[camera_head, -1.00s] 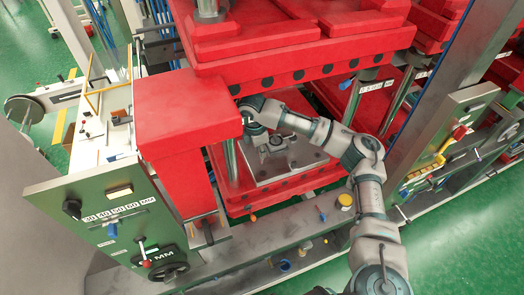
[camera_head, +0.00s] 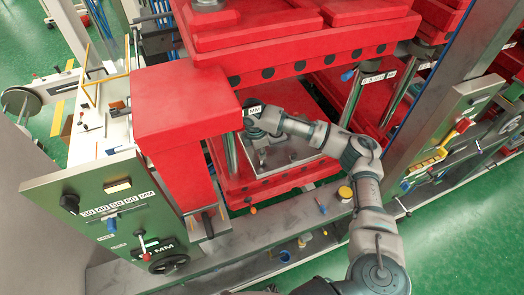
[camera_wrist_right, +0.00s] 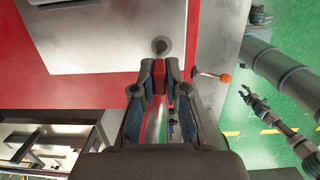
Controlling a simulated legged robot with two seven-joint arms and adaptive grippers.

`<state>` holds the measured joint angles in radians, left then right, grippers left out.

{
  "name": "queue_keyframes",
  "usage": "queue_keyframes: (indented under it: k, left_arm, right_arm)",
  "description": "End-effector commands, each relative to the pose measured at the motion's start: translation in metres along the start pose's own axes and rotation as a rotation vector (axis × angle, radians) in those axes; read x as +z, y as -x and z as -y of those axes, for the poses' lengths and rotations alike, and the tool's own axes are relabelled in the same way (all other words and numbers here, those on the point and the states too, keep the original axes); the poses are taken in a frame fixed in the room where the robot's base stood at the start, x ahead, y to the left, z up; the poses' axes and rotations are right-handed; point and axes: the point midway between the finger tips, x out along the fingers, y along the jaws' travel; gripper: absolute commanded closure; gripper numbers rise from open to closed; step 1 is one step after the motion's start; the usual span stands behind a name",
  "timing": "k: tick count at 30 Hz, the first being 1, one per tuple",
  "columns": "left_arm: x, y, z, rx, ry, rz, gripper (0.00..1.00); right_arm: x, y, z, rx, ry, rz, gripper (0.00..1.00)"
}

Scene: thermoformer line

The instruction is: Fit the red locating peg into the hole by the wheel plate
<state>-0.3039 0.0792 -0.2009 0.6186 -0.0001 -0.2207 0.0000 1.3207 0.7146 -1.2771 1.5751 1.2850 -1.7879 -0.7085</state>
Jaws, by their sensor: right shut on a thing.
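My right gripper (camera_wrist_right: 160,82) is shut on the red locating peg (camera_wrist_right: 159,76), which shows as a narrow red block between its fingertips in the right wrist view. A dark round hole (camera_wrist_right: 160,45) with a grey ring around it lies just beyond the fingertips, near the edge of the pale metal plate (camera_wrist_right: 105,35). The peg appears short of the hole; its height above the plate is unclear. In the head view my right gripper (camera_head: 258,132) is over the plate (camera_head: 290,156), inside the red press, and the peg cannot be made out. My left gripper (camera_wrist_right: 247,97) shows small in the right wrist view, apparently open, over the floor.
The red upper platen (camera_head: 300,50) hangs above my right forearm. Metal guide columns (camera_head: 351,98) stand beside the work space. A red box (camera_head: 185,105) and a green control panel (camera_head: 112,215) are at left. An orange-tipped lever (camera_wrist_right: 224,78) is right of my fingertips.

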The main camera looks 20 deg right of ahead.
Motion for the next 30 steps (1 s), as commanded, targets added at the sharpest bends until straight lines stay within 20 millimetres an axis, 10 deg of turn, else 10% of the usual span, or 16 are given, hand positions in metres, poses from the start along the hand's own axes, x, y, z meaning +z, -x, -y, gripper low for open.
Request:
queue_keyframes:
  k: [30]
  left_arm:
    - [-0.0056,0.0028,0.0004,0.0,0.001,-0.008,0.6]
  right_arm:
    - [0.0039,-0.0008,0.0009,-0.001,-0.001,-0.001,1.0]
